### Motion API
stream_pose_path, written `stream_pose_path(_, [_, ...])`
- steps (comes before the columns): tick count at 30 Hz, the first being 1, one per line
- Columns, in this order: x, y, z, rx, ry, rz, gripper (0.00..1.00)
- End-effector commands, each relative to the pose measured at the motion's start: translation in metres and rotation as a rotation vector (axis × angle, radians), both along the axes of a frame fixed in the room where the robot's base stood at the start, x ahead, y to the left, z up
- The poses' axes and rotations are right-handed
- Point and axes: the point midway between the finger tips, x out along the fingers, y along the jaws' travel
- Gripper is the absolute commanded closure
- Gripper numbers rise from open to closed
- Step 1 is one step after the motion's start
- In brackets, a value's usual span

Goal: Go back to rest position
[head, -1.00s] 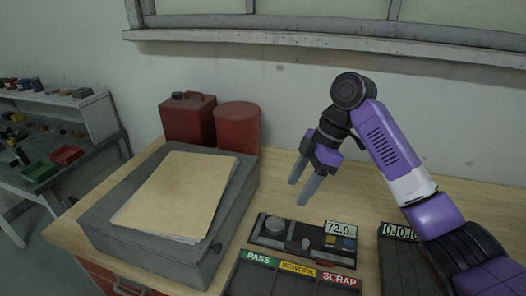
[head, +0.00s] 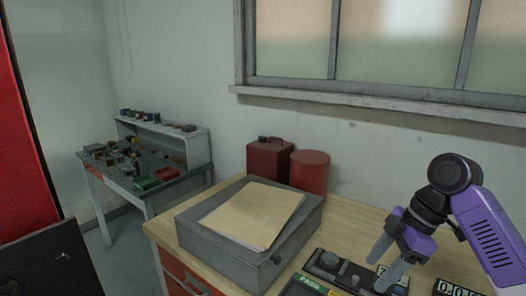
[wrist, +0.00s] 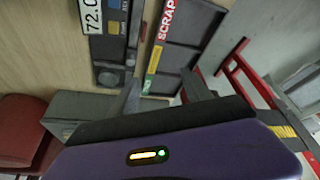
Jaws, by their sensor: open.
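My gripper (head: 383,268) is at the lower right of the head view, above the wooden bench. Its two grey fingers are apart and point down and to the left, with nothing between them. In the wrist view my gripper's fingers (wrist: 163,97) also show apart and empty. Below them are the device with the 72.0 display (wrist: 93,17) and the sorting tray with the SCRAP label (wrist: 167,22). No gate valve can be made out in these views.
A grey box (head: 206,238) with a folder (head: 252,212) on it stands on the bench (head: 357,215). A red can (head: 268,160) and a red cylinder (head: 309,173) stand behind it. A side table (head: 150,180) with small parts is at the left. A window ledge (head: 380,108) runs above.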

Motion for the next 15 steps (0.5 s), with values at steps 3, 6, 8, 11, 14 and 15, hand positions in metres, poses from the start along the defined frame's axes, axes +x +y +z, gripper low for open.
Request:
stream_pose_path(3, [0.007,0.002,0.002,0.014,-0.011,-0.047,0.43])
stream_pose_path(6, [0.018,0.004,0.003,0.027,-0.038,-0.095,0.43])
stream_pose_path(8, [0.025,0.005,0.006,0.034,-0.06,-0.126,0.43])
stream_pose_path(11, [0.039,0.007,0.012,0.047,-0.109,-0.177,0.43])
stream_pose_path(14, [0.056,0.008,0.023,0.066,-0.178,-0.24,0.43])
stream_pose_path(15, [0.063,0.009,0.028,0.077,-0.21,-0.268,0.43])
